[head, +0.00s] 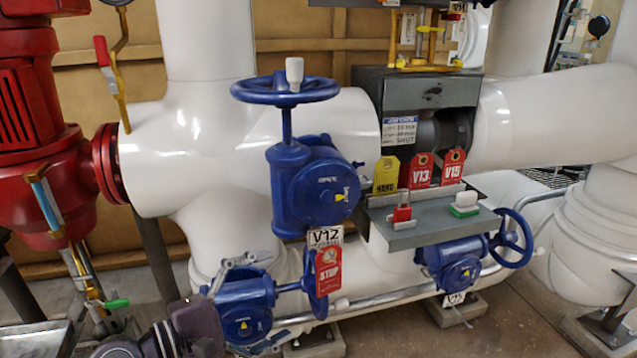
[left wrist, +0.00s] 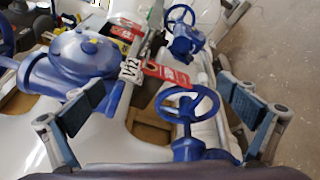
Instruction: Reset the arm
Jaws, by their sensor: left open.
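My left gripper (head: 268,298) comes in from the lower left in the head view. Its fingers are spread apart, one above and one below the low blue valve (head: 243,308), and nothing shows held between them. In the left wrist view the fingers of my left gripper (left wrist: 165,95) stand wide apart at the left and right. A blue handwheel (left wrist: 187,118) and a red tag (left wrist: 166,75) show between them in the picture. Whether a finger touches the valve cannot be told. My right gripper is in neither view.
A large blue valve marked V12 (head: 315,190) stands above, on white pipes (head: 205,140). A grey shelf (head: 420,235) holds red and green padlocks (head: 465,204) and tags. Another blue valve (head: 455,265) is at the right. Red piping (head: 40,130) is at the left.

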